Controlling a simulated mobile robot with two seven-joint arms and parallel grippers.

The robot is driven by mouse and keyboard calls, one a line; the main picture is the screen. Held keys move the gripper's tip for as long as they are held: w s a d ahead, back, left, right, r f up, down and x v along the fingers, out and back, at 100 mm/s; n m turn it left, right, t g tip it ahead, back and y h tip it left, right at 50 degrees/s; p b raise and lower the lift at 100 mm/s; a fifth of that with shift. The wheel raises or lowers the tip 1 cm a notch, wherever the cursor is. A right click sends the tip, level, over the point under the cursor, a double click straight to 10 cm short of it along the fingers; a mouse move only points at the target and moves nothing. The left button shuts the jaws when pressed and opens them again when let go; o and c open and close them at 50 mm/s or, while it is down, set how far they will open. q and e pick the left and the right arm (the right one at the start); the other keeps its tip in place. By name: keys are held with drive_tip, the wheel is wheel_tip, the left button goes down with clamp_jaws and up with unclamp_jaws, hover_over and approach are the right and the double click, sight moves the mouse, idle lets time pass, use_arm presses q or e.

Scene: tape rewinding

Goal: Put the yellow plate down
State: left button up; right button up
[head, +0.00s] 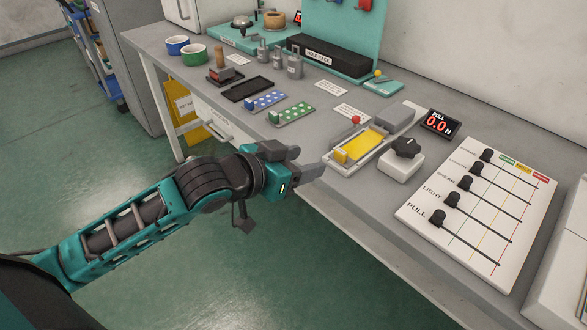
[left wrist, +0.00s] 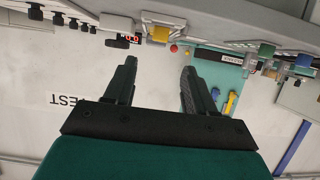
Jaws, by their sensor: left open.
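The yellow plate (head: 363,145) lies flat in a pale, tray-like fixture (head: 385,141) near the front edge of the bench. A small yellow block stands at its near left end. A yellow piece (left wrist: 160,34) also shows at the top of the left wrist view, probably the same plate end. My left gripper (head: 318,171) is just left of the fixture, at the bench's front edge, apart from the plate. In the left wrist view its fingers (left wrist: 159,68) are spread with nothing between them. My right gripper is not in view.
A black knob on a white box (head: 403,160) and a force display (head: 440,124) stand right of the fixture. A white slider board (head: 480,215) lies further right. Blue (head: 265,101) and green (head: 291,113) dotted strips lie to the left. Open floor lies before the bench.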

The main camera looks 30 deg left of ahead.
use_arm(q)
drive_tip(key=s+d+f+g+y, duration=0.1)
drive_tip(key=s+f, duration=0.5)
drive_tip(key=f, duration=0.4)
drive_tip(key=s+d+f+n+g+y, duration=0.1)
drive_tip(key=s+f, duration=0.6)
drive_tip(key=f, duration=0.4)
drive_tip(key=shift+s+f+y, duration=0.2)
drive_tip(key=shift+f+y, duration=0.1)
